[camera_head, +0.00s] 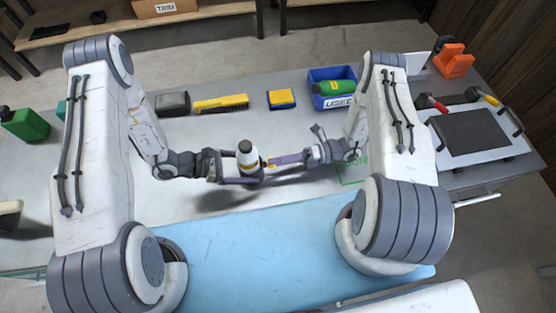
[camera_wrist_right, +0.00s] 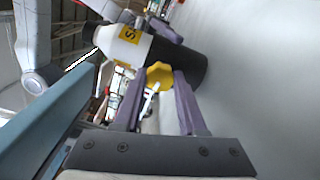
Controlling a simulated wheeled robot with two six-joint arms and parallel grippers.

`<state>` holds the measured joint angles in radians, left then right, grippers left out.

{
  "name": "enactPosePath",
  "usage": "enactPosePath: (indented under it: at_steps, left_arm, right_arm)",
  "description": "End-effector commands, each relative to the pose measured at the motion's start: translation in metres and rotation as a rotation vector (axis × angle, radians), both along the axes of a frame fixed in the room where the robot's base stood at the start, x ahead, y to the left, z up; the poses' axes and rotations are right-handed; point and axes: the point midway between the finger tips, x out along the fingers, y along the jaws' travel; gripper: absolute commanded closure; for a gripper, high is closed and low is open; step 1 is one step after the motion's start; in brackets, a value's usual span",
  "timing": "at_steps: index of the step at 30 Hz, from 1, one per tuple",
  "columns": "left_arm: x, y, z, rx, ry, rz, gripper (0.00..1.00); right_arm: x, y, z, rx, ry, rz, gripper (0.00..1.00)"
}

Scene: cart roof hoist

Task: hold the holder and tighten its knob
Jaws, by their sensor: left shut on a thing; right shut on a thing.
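The holder (camera_head: 247,155) is a white and black cylinder with a yellow label, held above the grey worktop in the head view. In the right wrist view its white body (camera_wrist_right: 125,43) and black end (camera_wrist_right: 185,60) lie across the picture. My left gripper (camera_head: 238,168) is shut on the holder from the left. The yellow knob (camera_wrist_right: 160,76) sticks out of the holder's side towards my right gripper. My right gripper (camera_wrist_right: 158,88) is shut on the knob, with a purple finger on each side of it. In the head view the knob is small and partly hidden.
Along the back of the worktop (camera_head: 205,130) are a dark box (camera_head: 173,103), a yellow brush (camera_head: 221,104), a yellow and blue block (camera_head: 281,98) and a blue bin (camera_head: 318,75) with a green bottle. A blue mat (camera_head: 270,250) covers the front.

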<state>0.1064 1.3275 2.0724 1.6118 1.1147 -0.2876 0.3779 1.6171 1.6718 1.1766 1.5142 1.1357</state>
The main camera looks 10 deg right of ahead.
Motion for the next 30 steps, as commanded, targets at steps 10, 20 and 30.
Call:
enactPosePath:
  at_steps: [10, 20, 30]
  left_arm:
    - [-0.001, -0.0006, 0.0004, -0.002, 0.0, -0.003, 0.62]
    - [-0.0011, -0.0006, 0.0004, -0.002, 0.001, -0.003, 0.62]
    - [-0.001, -0.0006, 0.0004, -0.002, 0.001, -0.003, 0.62]
  right_arm:
    - [0.0003, 0.0002, -0.0001, -0.002, 0.117, -0.001, 1.0]
    - [0.0004, 0.0002, -0.0002, -0.003, 0.132, -0.001, 1.0]
    - [0.0002, 0.0002, -0.0003, -0.004, 0.13, 0.0, 0.29]
